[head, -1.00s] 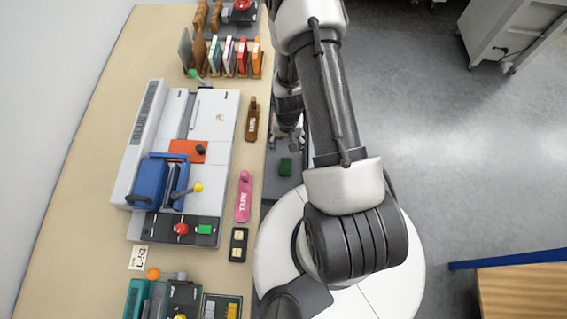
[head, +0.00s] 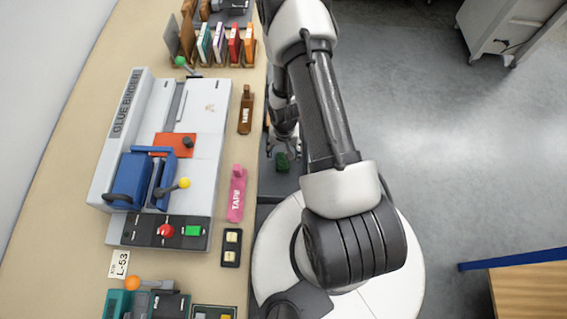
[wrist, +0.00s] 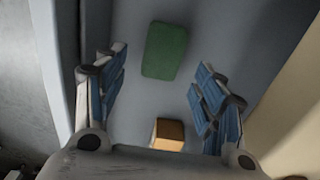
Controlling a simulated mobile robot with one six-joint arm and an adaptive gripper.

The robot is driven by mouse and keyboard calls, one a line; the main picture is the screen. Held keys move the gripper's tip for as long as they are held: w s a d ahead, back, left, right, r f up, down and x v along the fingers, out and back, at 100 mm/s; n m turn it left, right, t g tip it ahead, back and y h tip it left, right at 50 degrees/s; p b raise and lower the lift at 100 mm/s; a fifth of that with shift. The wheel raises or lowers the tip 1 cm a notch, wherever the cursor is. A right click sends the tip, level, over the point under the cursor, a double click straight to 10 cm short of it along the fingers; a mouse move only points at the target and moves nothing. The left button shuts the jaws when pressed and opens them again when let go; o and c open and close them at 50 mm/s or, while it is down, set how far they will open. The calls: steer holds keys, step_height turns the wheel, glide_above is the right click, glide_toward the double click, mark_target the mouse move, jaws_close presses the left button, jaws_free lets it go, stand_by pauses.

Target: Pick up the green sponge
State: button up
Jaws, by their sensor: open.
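The green sponge (head: 282,162) lies on a grey surface (head: 266,186) low beside the bench, just left of my arm. In the wrist view the sponge (wrist: 164,51) is a dark green rounded block, lying flat. My gripper (head: 284,146) is just above it in the head view and partly covers its upper edge. In the wrist view my gripper (wrist: 161,62) is open, with blue-padded fingers to the left and right of the sponge. Nothing is between the pads. Whether the fingertips have reached the sponge's height I cannot tell.
An orange-tan block (wrist: 168,134) lies on the same grey surface, nearer my palm in the wrist view. The bench (head: 75,150) on the left bears a glue binder (head: 122,150), a pink tape holder (head: 236,195) and a brown holder (head: 246,112).

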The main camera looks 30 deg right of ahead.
mark_target(284, 158)
step_height(284, 158, down, 5)
steer(key=b, duration=0.4)
steer(key=shift+c, duration=0.5)
steer(key=c, duration=0.6)
steer(key=shift+c, duration=0.4)
